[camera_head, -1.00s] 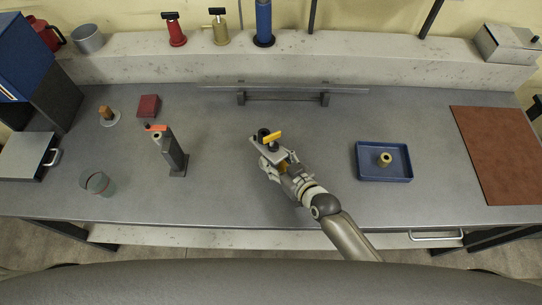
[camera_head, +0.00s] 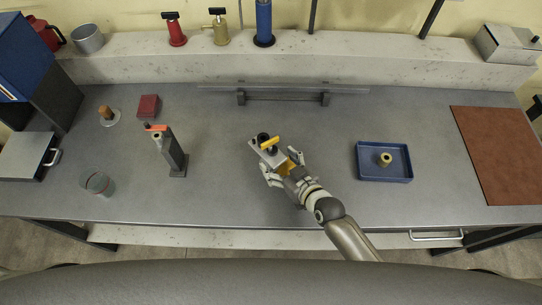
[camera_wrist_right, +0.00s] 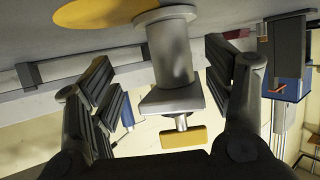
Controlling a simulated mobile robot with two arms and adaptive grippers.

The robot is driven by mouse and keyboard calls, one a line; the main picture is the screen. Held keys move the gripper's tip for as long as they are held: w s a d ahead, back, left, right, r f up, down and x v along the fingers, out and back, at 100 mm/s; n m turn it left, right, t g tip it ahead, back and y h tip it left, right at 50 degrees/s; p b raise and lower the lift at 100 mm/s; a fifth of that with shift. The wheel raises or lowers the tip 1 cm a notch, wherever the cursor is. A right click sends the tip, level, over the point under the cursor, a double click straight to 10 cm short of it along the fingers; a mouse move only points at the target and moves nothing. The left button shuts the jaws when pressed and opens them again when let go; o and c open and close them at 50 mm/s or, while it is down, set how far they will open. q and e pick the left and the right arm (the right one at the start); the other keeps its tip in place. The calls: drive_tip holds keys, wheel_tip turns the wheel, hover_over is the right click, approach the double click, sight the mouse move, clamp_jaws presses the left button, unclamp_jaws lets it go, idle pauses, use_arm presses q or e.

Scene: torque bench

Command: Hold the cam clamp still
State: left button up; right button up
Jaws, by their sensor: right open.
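The cam clamp, a grey metal block with a black knob and a yellow lever (camera_head: 270,144), is near the middle of the bench. In the right wrist view the clamp (camera_wrist_right: 172,65) shows as a grey post and square plate, with the yellow lever beyond the plate. My right gripper (camera_head: 281,165) is open. Its fingers stand on either side of the clamp, with visible gaps to the post in the wrist view. A yellow disc (camera_wrist_right: 95,12) shows beside the post's end. My left gripper is not in view.
A dark upright stand with an orange top (camera_head: 174,158) and a glass (camera_head: 98,184) are to the left. A blue tray (camera_head: 370,176) holding a brass ring (camera_head: 385,159) is to the right. A rail (camera_head: 283,97) runs behind. The bench between them is clear.

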drive_tip(key=v, duration=1)
drive_tip(key=shift+o, duration=1.3)
drive_tip(key=shift+s+d, duration=0.1)
drive_tip(key=shift+s, duration=0.05)
drive_tip(key=shift+o, duration=1.2)
drive_tip(key=a+b, duration=0.1)
drive_tip(key=b, duration=0.5)
drive_tip(key=shift+w+f, duration=0.3)
drive_tip(key=shift+f, duration=0.1)
drive_tip(key=shift+r+b, duration=0.1)
drive_tip(key=shift+b, duration=0.4)
drive_tip(key=shift+w+r, duration=0.15)
drive_tip(key=shift+w+a, duration=0.2)
drive_tip(key=shift+w, duration=0.05)
drive_tip(key=p+x, duration=0.1)
drive_tip(key=x, duration=0.9)
drive_tip(key=shift+c, duration=0.4)
drive_tip(key=c, duration=1.8)
